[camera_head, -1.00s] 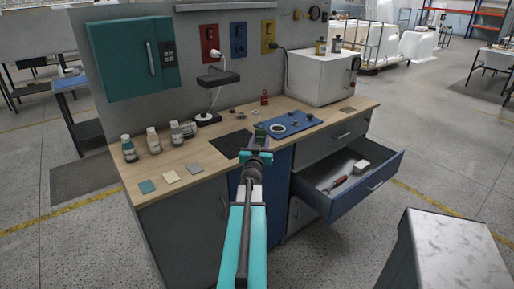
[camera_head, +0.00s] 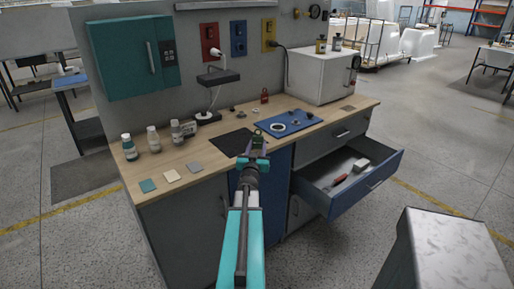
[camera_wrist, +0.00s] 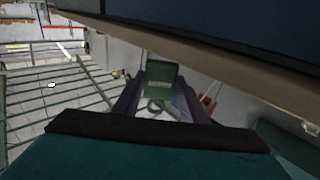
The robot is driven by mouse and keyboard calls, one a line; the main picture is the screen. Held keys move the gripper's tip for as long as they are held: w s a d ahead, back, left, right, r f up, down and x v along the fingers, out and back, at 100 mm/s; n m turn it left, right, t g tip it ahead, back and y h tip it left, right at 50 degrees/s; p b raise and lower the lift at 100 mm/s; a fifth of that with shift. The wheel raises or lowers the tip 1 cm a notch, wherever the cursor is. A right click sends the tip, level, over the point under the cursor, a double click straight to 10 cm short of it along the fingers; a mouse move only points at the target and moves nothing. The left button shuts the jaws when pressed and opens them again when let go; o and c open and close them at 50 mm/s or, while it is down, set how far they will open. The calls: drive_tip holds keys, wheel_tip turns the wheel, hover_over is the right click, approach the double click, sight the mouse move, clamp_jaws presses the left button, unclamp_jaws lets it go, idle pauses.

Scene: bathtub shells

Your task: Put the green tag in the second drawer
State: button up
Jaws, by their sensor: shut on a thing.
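My gripper (camera_head: 254,150) is shut on the green tag (camera_wrist: 161,77), which shows between the fingers in the wrist view with a pale ring at its lower end. In the head view the tag (camera_head: 257,134) is small and dark at the gripper's tip, in front of the counter near the black mat and the blue tray. The second drawer (camera_head: 356,197), with a blue front, is pulled open to the right of my gripper, below a closed grey drawer (camera_head: 334,138). A red-handled tool (camera_head: 341,180) and a white block (camera_head: 361,167) lie inside it.
The blue tray (camera_head: 301,119) with small parts and the black mat (camera_head: 231,142) lie on the wooden counter. Several bottles and flat squares are at its left; a white cabinet (camera_head: 322,77) stands at its right. A grey metal-topped block (camera_head: 455,250) stands at the lower right.

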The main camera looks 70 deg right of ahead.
drive_tip(key=shift+f+b, duration=0.4)
drive_tip(key=shift+f, duration=0.05)
drive_tip(key=o, duration=1.1)
drive_tip(key=shift+c, duration=0.2)
drive_tip(key=shift+r, duration=0.15)
drive_tip(key=shift+r+p, duration=0.4)
drive_tip(key=shift+p, duration=0.05)
drive_tip(key=p+v, duration=0.2)
drive_tip(key=v, duration=0.7)
drive_tip(key=shift+a, duration=0.15)
drive_tip(key=p, duration=0.3)
drive_tip(key=shift+s+a, duration=0.2)
drive_tip(key=shift+a, duration=0.2)
